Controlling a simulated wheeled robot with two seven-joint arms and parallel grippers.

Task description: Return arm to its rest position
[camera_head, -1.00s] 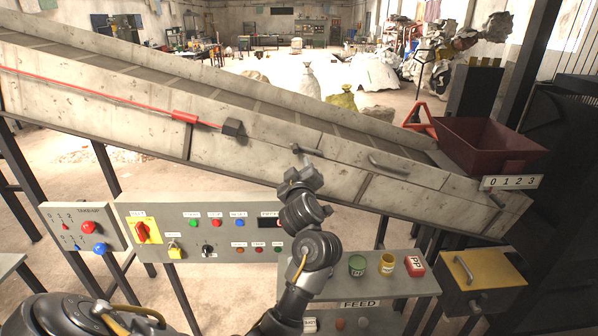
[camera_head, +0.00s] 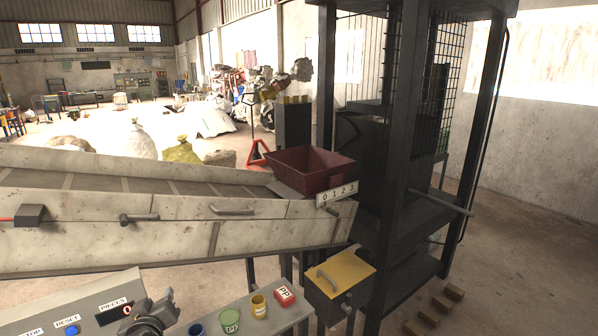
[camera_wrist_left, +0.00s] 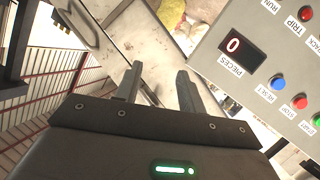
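My left arm comes in at the bottom of the head view, and its gripper (camera_head: 160,303) is beside the grey control panel (camera_head: 75,312) with its PIECES display. In the left wrist view the two fingers of the left gripper (camera_wrist_left: 158,84) stand apart with nothing between them. The control panel (camera_wrist_left: 262,75) shows there at the right, its display reading 0, apart from the fingers. My right arm and right gripper are not in view.
The sloping conveyor (camera_head: 165,245) runs across behind the panel to a dark red hopper (camera_head: 312,178). A shelf with small cups (camera_head: 230,320) and a red PP block (camera_head: 285,296) is at the right of my gripper. A yellow-lidded box (camera_head: 338,280) and a dark caged frame (camera_head: 390,150) stand further right.

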